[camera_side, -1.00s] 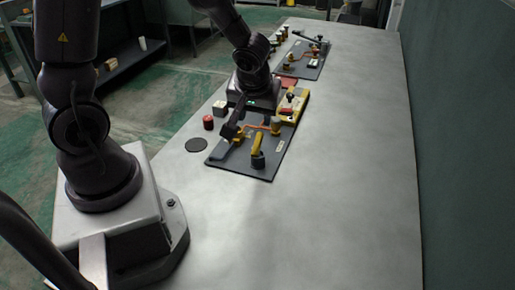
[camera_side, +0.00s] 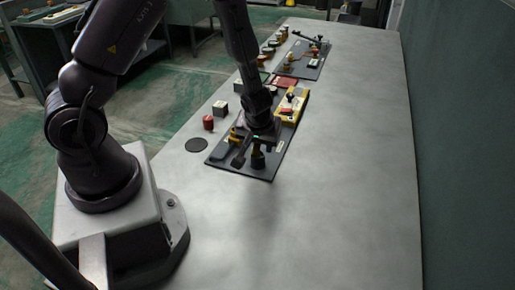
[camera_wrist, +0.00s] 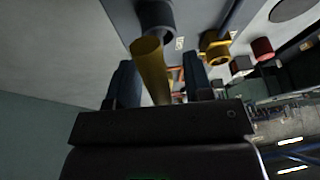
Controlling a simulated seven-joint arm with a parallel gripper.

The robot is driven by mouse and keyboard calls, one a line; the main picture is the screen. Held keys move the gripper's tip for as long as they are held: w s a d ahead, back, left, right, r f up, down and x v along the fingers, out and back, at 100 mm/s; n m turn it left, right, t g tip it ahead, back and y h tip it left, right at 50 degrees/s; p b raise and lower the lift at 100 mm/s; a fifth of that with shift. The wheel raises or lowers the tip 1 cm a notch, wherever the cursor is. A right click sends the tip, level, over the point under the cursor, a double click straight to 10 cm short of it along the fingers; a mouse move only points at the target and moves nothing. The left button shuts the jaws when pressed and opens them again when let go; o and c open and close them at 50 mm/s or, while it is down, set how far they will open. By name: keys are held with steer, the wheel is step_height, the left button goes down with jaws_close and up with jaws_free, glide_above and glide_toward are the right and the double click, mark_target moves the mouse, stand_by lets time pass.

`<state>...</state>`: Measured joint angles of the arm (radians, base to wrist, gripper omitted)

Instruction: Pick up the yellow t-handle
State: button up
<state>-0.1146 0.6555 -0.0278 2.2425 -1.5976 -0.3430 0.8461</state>
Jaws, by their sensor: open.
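The yellow t-handle (camera_wrist: 149,62) shows in the wrist view as a thick yellow bar between the two fingers of my gripper (camera_wrist: 160,66). A gap shows on each side of it, so the fingers are apart and not closed on it. A dark round socket (camera_wrist: 154,16) is beyond its far end. In the side view my gripper (camera_side: 248,161) points down over the near end of the dark board (camera_side: 264,174), and it hides most of the handle there.
A second yellow fitting (camera_wrist: 216,50) stands close by on the board. A red knob (camera_side: 208,123), a small box (camera_side: 220,108) and a dark disc (camera_side: 196,145) lie left of the board. A yellow tray (camera_side: 291,106) is behind my gripper. The table's right side (camera_side: 350,180) is clear.

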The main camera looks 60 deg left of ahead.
steer(key=shift+w+a+f, duration=0.1)
steer(key=shift+f, duration=0.15)
jaws_close()
steer(key=shift+r, duration=0.2)
